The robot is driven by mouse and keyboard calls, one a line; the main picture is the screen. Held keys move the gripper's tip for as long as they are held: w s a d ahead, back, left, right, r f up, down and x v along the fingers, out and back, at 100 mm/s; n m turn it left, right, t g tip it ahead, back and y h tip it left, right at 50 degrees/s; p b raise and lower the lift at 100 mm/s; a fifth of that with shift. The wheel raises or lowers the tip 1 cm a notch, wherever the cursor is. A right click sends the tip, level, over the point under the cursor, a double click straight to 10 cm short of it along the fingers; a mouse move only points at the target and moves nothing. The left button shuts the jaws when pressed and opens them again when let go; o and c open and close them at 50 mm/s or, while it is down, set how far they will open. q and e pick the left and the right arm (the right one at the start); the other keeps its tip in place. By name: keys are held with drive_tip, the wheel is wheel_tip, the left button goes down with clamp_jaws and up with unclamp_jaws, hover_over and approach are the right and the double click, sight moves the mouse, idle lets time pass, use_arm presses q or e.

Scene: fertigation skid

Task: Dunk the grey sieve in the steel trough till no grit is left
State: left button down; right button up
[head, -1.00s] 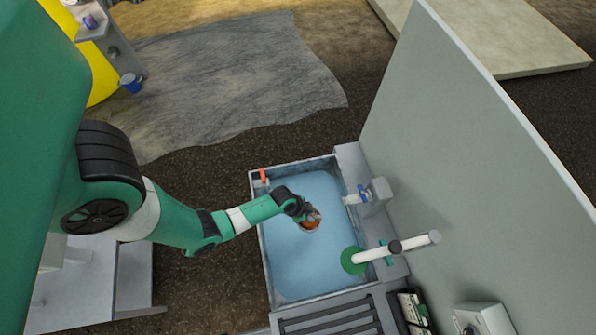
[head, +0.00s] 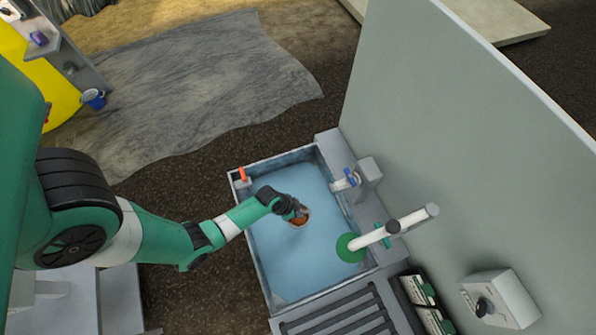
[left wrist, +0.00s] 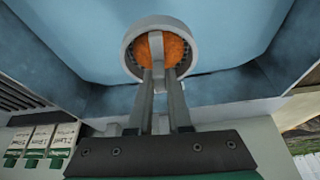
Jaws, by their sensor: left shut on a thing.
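The grey sieve (left wrist: 130,52) is a round grey ring with orange-brown grit (left wrist: 170,47) inside, in the left wrist view. My left gripper (left wrist: 160,84) is shut on the sieve's near side. In the head view, my left gripper (head: 297,209) holds the sieve (head: 299,222) over the middle of the steel trough (head: 255,253), which is filled with blue water. I cannot tell whether the sieve's underside touches the water. My right gripper is not in view.
A white pipe with a green round end (head: 350,247) reaches over the trough's right side. A blue-handled tap (head: 347,180) is on the right rim, an orange piece (head: 242,174) at the far left corner. A slatted rack (head: 340,315) adjoins the near side; a tall grey panel (head: 440,140) stands right.

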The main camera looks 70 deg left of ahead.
use_arm(q)
wheel_tip(320, 180, down, 14)
drive_tip(key=b, duration=1.2)
drive_tip(key=shift+r, duration=0.15)
idle(0.5)
wheel_tip(320, 180, up, 18)
drive_tip(key=p, duration=1.8)
drive_tip(key=shift+r, duration=0.25)
drive_tip(key=shift+f, duration=0.1)
